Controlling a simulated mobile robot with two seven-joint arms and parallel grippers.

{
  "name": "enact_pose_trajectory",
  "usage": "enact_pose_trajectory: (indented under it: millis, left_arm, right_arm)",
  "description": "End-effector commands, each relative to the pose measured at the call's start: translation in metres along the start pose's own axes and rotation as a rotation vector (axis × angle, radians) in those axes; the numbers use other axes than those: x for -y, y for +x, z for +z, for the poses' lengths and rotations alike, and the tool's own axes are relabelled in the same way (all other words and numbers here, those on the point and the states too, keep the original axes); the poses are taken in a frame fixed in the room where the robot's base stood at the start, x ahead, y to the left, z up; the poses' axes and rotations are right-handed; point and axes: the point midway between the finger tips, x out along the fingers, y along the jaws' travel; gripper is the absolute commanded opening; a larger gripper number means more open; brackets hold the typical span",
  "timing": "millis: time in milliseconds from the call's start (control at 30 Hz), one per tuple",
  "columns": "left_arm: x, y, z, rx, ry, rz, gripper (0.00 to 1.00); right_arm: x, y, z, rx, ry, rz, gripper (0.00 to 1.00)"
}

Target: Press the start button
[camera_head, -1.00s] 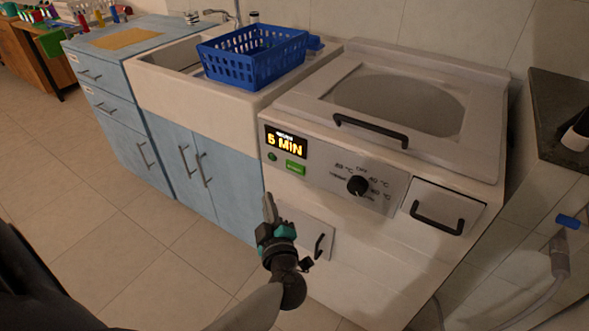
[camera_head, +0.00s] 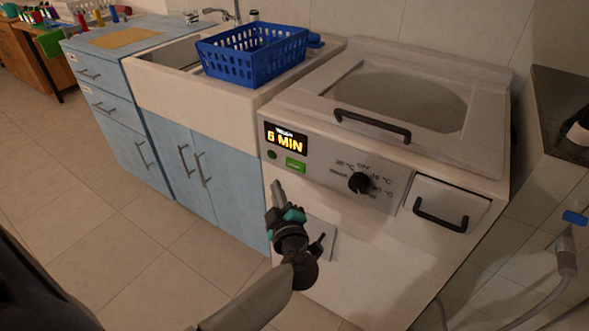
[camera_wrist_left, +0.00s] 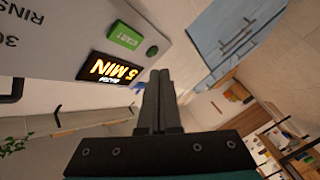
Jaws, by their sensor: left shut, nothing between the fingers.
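The green start button (camera_head: 295,164) is on the front panel of the white machine, just below the lit display (camera_head: 286,139) that reads 5 MIN. In the left wrist view the green button (camera_wrist_left: 125,35) shows at the upper left, with the display (camera_wrist_left: 108,70) beside it. My left gripper (camera_head: 276,187) is shut and empty. Its tips are in front of the machine, below and a little left of the button, apart from it in the picture. In the wrist view the closed fingers (camera_wrist_left: 160,80) point toward the panel's edge. My right gripper is not in view.
A round black knob (camera_head: 359,183) and a dark handle (camera_head: 440,215) are further right on the machine's front. A black lid handle (camera_head: 372,125) is on top. A blue basket (camera_head: 252,60) sits by the sink. The floor (camera_head: 130,235) at left is clear.

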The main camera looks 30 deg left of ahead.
Motion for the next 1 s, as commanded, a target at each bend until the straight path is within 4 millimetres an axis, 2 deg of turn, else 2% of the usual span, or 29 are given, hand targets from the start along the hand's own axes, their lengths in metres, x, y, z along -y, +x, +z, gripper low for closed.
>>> enact_pose_trajectory:
  millis: [333,600,1000]
  left_arm:
    - [-0.012,0.017,0.014,0.000,-0.001,0.000,0.00]
    - [-0.025,0.034,0.025,0.001,-0.001,-0.001,0.00]
    - [-0.026,0.036,0.026,0.001,0.000,0.000,0.00]
  right_arm:
    - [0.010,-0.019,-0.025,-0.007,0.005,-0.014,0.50]
    - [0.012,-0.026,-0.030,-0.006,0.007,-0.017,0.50]
    - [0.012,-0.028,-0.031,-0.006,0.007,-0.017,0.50]
